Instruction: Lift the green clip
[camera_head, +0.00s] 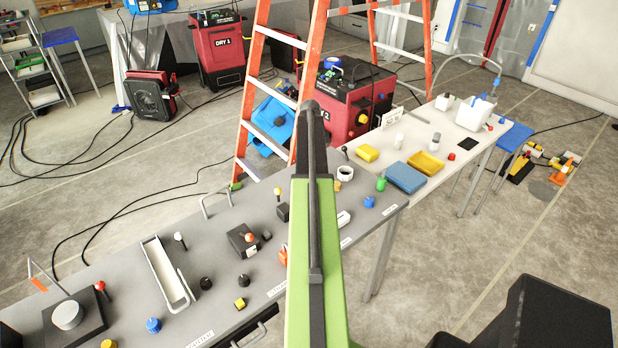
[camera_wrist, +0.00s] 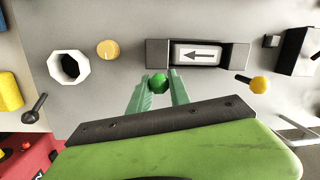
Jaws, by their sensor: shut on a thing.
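In the wrist view a small, round, faceted green piece (camera_wrist: 158,84) sits between the two pale green fingers of my gripper (camera_wrist: 159,86). I take it for the green clip by its colour; its lower part is hidden. My gripper is shut on it, close over the grey table, just in front of a dark bracket with a white arrow plate (camera_wrist: 195,56). I cannot tell whether the piece is clear of the table. In the head view my green arm hides the gripper and this piece.
A white octagonal ring (camera_wrist: 69,66) and an orange knob (camera_wrist: 107,49) are left of my fingers in the wrist view; a yellow-topped stick (camera_wrist: 258,85) is right. In the head view an orange ladder (camera_head: 262,100) and a red machine (camera_head: 352,112) stand behind the grey table (camera_head: 215,290).

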